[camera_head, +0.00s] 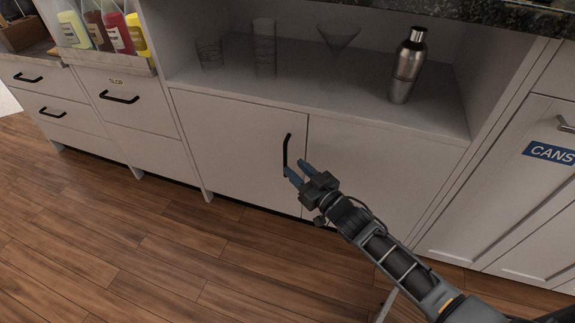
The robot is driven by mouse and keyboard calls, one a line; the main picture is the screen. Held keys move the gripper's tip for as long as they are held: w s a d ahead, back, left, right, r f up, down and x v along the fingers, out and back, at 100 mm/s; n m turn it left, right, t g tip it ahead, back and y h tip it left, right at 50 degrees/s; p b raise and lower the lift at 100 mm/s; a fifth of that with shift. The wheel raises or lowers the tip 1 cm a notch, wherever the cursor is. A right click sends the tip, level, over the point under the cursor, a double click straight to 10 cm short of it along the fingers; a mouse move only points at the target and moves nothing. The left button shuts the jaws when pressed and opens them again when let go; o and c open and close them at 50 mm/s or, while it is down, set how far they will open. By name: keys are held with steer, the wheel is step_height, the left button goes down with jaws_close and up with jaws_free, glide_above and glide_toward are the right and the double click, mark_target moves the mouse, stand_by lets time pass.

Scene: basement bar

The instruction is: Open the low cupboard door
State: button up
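The low cupboard door (235,150) is a white panel below the open shelf, and it looks shut. Its black vertical bar handle (287,150) is near the door's right edge. A second white panel (375,175) lies to its right with no handle in sight. The two fingers are apart. I cannot tell whether they touch the handle or whether it lies between them.
A steel shaker (407,66) and clear glasses (264,48) stand on the open shelf (340,85) above. Drawers with black handles (119,97) are at left, below coloured bottles (117,33). A panel labelled CANS (549,152) is at right. The wooden floor (150,240) in front is clear.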

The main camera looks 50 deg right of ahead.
mark_target(286, 160)
steer(key=shift+b+x, duration=0.45)
steer(key=shift+x, duration=1.7)
jaws_close()
